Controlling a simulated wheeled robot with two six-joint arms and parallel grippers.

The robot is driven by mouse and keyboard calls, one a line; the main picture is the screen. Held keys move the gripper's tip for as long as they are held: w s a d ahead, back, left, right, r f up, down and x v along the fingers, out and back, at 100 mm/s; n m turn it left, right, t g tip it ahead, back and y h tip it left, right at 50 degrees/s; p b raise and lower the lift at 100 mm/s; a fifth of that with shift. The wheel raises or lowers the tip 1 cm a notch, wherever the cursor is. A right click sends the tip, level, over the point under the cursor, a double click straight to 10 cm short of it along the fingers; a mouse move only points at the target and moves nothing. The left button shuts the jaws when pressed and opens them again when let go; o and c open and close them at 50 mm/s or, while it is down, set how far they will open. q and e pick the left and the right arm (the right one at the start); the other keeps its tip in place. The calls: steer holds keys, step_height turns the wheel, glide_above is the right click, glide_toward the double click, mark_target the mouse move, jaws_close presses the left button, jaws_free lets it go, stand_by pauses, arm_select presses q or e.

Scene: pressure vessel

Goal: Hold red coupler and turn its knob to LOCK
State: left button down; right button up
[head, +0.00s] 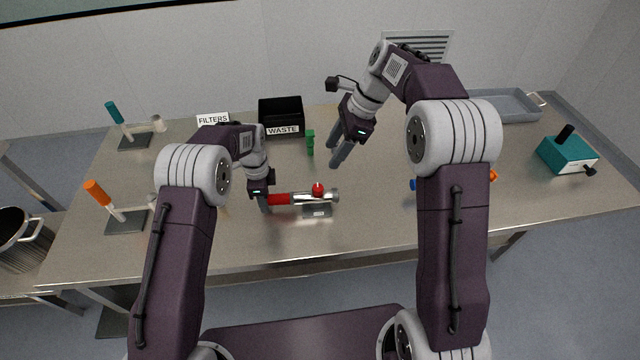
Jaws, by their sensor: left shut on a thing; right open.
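The red coupler (281,199) lies on the table in the head view, a red body joined to a silver cylinder (326,196). A red knob (318,189) stands on top near its right end. A small label plate lies just in front of it; its text is too small to read. My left gripper (265,204) is shut on the coupler's red left end. My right gripper (337,152) is open and empty, above the table, behind and a little right of the knob, apart from it.
A black WASTE bin (281,114), a FILTERS sign (213,120) and a green item (310,142) stand behind. A teal box (567,154) and grey tray (505,106) are at right. Teal-handled (118,120) and orange-handled (104,199) stands are at left. Small blue and orange parts show beside my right arm.

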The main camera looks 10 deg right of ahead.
mark_target(318, 187)
steer(key=x, duration=0.4)
steer(key=d+x, duration=0.1)
steer(key=x, duration=0.4)
steer(key=d+x, duration=0.1)
steer(key=x, duration=0.4)
steer(key=shift+f, duration=0.55)
steer(key=shift+c, duration=0.3)
jaws_close()
